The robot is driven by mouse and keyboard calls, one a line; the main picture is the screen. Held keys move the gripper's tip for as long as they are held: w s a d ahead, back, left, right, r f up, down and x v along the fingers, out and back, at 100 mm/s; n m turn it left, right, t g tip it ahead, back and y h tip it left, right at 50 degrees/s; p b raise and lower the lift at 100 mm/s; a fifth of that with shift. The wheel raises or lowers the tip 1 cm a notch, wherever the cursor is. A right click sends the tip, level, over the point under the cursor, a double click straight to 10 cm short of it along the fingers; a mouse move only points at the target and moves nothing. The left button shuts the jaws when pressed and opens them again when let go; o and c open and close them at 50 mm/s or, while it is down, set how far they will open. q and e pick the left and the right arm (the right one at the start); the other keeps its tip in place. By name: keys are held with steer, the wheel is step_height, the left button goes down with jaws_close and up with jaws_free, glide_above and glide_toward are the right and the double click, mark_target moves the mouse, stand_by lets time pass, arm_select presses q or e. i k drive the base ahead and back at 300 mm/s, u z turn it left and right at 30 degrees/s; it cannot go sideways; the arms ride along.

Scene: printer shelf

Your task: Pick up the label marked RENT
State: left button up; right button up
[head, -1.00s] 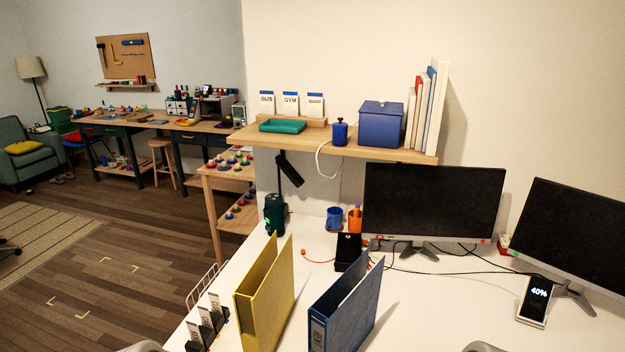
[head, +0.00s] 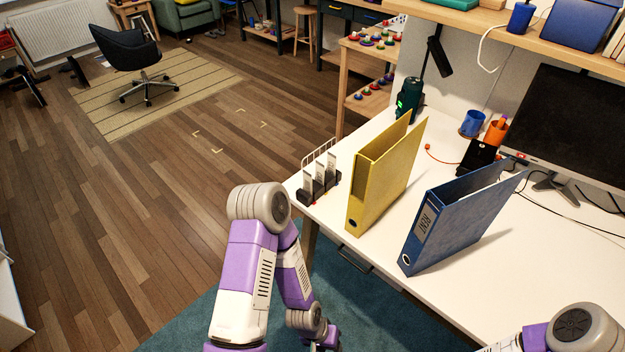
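A white label (head: 425,222) with sideways dark lettering that looks like RENT is on the spine of the blue binder (head: 462,222), which stands upright on the white desk. Several small white labels (head: 319,172) stand in a black holder (head: 314,190) at the desk's left edge; their text is too small to read. My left arm hangs in front of the desk, below the holder. Its gripper (head: 327,341) is only partly in view at the bottom edge and away from all labels. My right arm shows at the lower right; its gripper is out of view.
A yellow binder (head: 385,175) stands between the holder and the blue binder. A wire rack (head: 319,152) is behind the holder. Cups, cables and a monitor (head: 569,125) fill the desk's back. The desk front at right (head: 500,275) is clear.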

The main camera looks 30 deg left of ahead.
mark_target(307, 177)
steer(key=z, duration=3.3)
steer(key=k, duration=1.4)
steer(key=u, duration=1.8)
